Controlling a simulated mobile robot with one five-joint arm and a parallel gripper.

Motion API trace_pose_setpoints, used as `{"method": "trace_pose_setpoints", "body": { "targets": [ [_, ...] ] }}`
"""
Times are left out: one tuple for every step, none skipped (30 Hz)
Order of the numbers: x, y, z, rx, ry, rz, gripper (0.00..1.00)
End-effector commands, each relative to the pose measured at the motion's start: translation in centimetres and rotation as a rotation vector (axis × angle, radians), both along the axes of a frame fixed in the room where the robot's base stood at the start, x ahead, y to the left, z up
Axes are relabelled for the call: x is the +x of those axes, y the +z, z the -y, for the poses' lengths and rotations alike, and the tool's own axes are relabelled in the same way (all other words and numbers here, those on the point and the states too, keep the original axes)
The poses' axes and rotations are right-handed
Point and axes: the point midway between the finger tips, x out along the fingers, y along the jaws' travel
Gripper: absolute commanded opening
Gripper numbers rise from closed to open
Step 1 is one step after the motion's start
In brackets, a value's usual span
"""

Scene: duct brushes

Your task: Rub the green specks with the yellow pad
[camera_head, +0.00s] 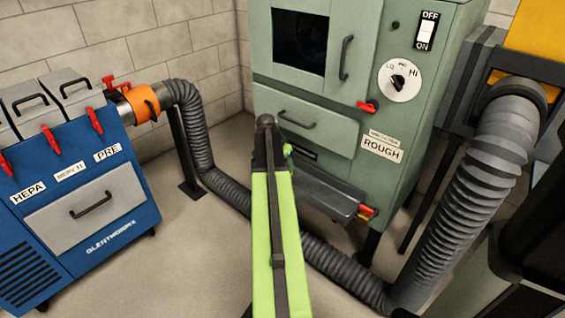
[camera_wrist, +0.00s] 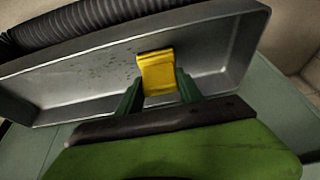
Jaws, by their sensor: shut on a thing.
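The yellow pad (camera_wrist: 157,72) is held between the two green fingers of my gripper (camera_wrist: 158,84) in the wrist view. The pad is over the inner face of a shallow grey metal tray (camera_wrist: 222,88). I cannot tell whether the pad touches the metal. Small dark greenish specks (camera_wrist: 98,78) are scattered on the tray floor, left of the pad. In the head view the tray (camera_head: 325,192) juts from the green cabinet, and my light green arm reaches toward it. The arm partly hides the tray there; the pad and specks cannot be made out.
The green cabinet (camera_head: 300,112) has a drawer and a dial above the tray. A grey ribbed hose (camera_head: 340,268) runs low in front. A blue filter unit (camera_head: 75,225) stands left.

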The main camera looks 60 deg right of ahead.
Motion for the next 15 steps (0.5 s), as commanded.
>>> {"method": "trace_pose_setpoints", "body": {
  "targets": [
    [-0.7,0.0,-0.3,0.001,-0.003,-0.001,0.11],
    [-1.0,0.0,-0.3,0.001,-0.003,-0.001,0.11],
    [-1.4,0.1,-0.4,0.001,-0.003,-0.001,0.11],
    [-1.7,0.1,-0.4,0.001,-0.002,-0.001,0.11],
    [-1.9,0.1,-0.5,0.001,-0.002,-0.001,0.11],
    [-2.1,0.1,-0.5,0.001,-0.001,0.0,0.11],
    [-2.2,0.1,-0.5,0.001,0.0,-0.001,0.11],
    [-2.2,0.1,-0.4,0.001,0.0,-0.001,0.11],
    [-2.2,0.1,-0.4,0.001,0.0,-0.001,0.11],
    [-2.1,0.1,-0.4,0.001,0.0,-0.001,0.11],
    [-2.2,0.1,-0.4,0.001,0.0,-0.001,0.11],
    [-2.3,0.1,-0.4,0.0,0.0,-0.001,0.11],
    [-2.4,0.1,-0.5,0.0,0.0,-0.001,0.11],
    [-2.6,0.0,-0.5,0.0,0.0,-0.001,0.11],
    [-3.0,0.0,-0.6,0.0,-0.001,-0.001,0.11]
  ]
}}
